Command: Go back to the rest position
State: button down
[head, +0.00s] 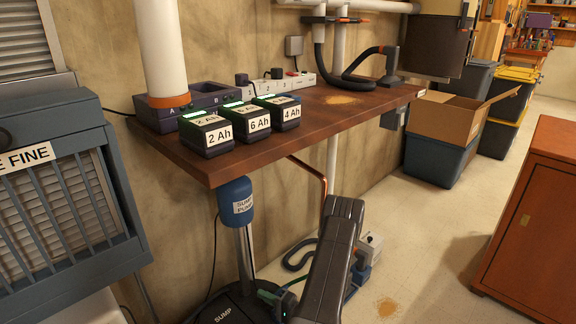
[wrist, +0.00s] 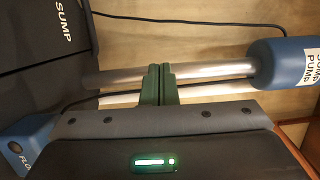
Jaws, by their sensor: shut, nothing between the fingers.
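My gripper (wrist: 158,82) shows in the wrist view as two green fingers pressed together, with nothing between them. In the head view my gripper (head: 266,295) is low, below the bench front edge, beside the sump pump's metal pipe (head: 245,252). My dark arm link rises to the right of it. In the wrist view the fingers overlap the pipe (wrist: 212,71); I cannot tell whether they touch it. The blue sump pump head (head: 236,198) stands at the pipe's top, and its label also shows in the wrist view (wrist: 285,62). The black sump lid (head: 222,311) is below.
The wooden bench (head: 345,122) overhangs behind my arm. It bears several labelled batteries (head: 250,121), a charger (head: 190,97) and a power strip (head: 290,82). A louvred unit (head: 62,200) stands left, an orange cabinet (head: 535,225) right. Open floor (head: 430,240) lies between arm and cabinet.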

jog(key=shift+v, duration=1.05)
